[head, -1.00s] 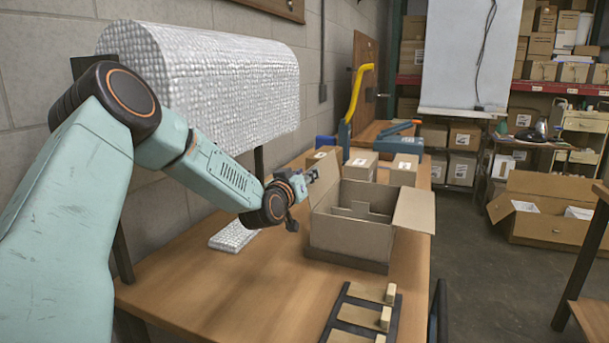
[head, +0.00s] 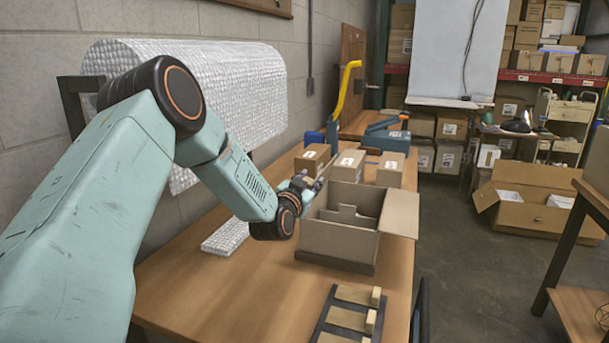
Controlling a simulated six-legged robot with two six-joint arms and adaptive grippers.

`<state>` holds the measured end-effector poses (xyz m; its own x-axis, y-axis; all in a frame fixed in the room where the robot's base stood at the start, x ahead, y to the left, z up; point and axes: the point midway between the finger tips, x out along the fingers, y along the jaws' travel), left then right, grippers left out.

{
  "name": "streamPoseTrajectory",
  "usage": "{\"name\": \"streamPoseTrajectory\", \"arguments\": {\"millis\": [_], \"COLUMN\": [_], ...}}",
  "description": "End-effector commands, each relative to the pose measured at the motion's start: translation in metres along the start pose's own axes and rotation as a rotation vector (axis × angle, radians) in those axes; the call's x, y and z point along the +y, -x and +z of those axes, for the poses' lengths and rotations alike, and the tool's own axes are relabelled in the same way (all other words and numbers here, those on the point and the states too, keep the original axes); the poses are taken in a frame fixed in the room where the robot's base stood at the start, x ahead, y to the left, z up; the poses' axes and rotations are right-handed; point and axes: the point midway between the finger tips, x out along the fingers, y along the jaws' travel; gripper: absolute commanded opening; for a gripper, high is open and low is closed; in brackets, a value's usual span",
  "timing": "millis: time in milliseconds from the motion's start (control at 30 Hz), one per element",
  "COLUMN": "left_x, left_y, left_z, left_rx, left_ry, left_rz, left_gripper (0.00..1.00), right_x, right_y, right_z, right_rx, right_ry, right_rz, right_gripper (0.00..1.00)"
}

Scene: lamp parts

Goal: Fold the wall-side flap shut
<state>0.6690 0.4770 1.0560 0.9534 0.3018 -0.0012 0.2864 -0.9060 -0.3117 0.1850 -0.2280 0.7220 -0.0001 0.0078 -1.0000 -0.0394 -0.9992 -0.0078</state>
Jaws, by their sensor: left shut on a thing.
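An open cardboard box (head: 338,238) stands on the wooden table, right of my left arm. Its wall-side flap (head: 313,201) stands up along the left edge of the box. The opposite flap (head: 401,214) sticks outward on the right. Inside the box I see cardboard dividers (head: 350,216). My left gripper (head: 311,182) is at the upper edge of the wall-side flap and is shut on it; its fingertips are small and partly hidden. My right gripper is not in view.
A bubble-wrap roll (head: 235,85) hangs by the wall, and a folded bubble-wrap piece (head: 226,236) lies left of the box. A dark rack with wooden blocks (head: 345,318) lies in front. The table's front left is clear.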

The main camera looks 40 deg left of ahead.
Motion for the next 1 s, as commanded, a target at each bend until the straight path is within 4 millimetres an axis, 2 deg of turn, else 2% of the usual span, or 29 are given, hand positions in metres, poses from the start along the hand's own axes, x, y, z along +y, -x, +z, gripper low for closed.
{"name": "streamPoseTrajectory", "arguments": {"millis": [633, 667, 900, 1000], "left_x": [0.0039, 0.0038, 0.0041, 0.0042], "left_y": [0.0001, 0.0001, 0.0000, 0.0000], "left_z": [0.0006, 0.0005, -0.0001, -0.0004], "left_rx": [-0.002, -0.002, 0.000, 0.000], "left_ry": [-0.058, -0.058, -0.057, -0.057], "left_rz": [-0.003, -0.003, -0.002, -0.001], "left_gripper": [0.00, 0.33, 0.53, 0.53], "right_x": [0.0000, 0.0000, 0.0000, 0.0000], "right_y": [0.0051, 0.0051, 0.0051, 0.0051], "right_z": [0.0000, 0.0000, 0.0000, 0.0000], "right_rx": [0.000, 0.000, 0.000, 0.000], "right_ry": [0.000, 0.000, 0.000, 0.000], "right_rz": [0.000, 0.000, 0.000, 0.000], "right_gripper": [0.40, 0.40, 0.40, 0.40]}}
